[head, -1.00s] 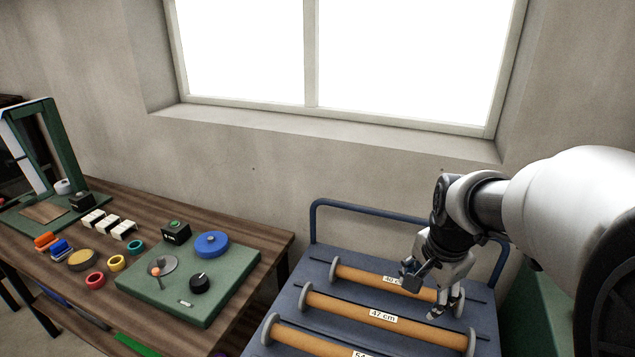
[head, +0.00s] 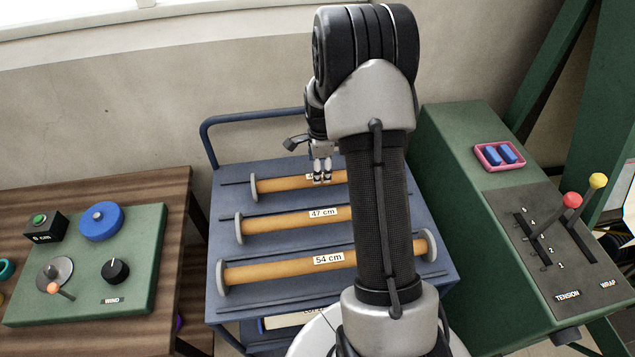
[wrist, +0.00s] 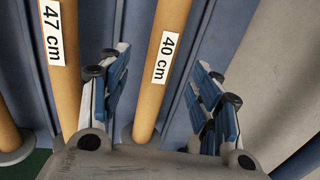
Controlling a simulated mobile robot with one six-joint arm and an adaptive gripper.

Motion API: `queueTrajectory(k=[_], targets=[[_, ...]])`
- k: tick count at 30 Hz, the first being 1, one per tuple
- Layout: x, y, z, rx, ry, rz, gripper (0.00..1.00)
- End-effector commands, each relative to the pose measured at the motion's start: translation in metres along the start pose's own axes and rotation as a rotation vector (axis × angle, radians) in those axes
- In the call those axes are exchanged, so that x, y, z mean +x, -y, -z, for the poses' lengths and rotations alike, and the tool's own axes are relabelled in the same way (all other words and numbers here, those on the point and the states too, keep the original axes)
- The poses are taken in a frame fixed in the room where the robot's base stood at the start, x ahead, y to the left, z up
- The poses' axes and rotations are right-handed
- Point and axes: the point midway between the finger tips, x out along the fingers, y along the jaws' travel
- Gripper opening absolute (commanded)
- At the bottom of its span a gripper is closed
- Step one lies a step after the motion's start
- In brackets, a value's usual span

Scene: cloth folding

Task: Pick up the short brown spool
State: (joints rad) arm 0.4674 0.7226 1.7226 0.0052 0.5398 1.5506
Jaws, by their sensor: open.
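The short brown spool (head: 285,184), the one labelled 40 cm, lies in the back row of the blue cart, with a grey flange at its left end. My arm hides its right end in the head view. My gripper (head: 322,177) is over the spool's label, fingers pointing down. In the wrist view the 40 cm spool (wrist: 152,98) shows between the two open fingers, nearer the left one. The gripper is empty; whether a finger touches the spool I cannot tell.
The 47 cm spool (head: 285,221) and the 54 cm spool (head: 280,271) lie in front on the blue cart (head: 222,205). A green console with levers (head: 555,230) stands at right. A wooden table with a green panel (head: 140,270) stands at left.

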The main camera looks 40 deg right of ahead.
Motion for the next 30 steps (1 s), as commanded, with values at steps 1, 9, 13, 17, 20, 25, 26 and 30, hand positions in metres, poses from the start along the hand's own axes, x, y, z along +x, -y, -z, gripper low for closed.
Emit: queueTrajectory(k=[1, 9, 13, 17, 20, 25, 26, 30], targets=[[0.013, -0.001, 0.0, 0.0, 0.0, -0.001, 0.58], [0.036, 0.0, 0.0, -0.001, 0.0, 0.001, 0.58], [0.044, 0.0, 0.001, -0.001, 0.0, 0.001, 0.58], [0.064, 0.001, 0.004, 0.0, 0.0, 0.0, 0.58], [0.079, 0.001, 0.004, -0.001, 0.0, -0.001, 0.58], [0.088, 0.002, 0.004, -0.001, 0.0, 0.001, 0.58], [0.087, 0.002, 0.004, -0.001, 0.0, 0.001, 0.58], [0.087, 0.002, 0.004, -0.002, 0.0, 0.001, 0.56]])
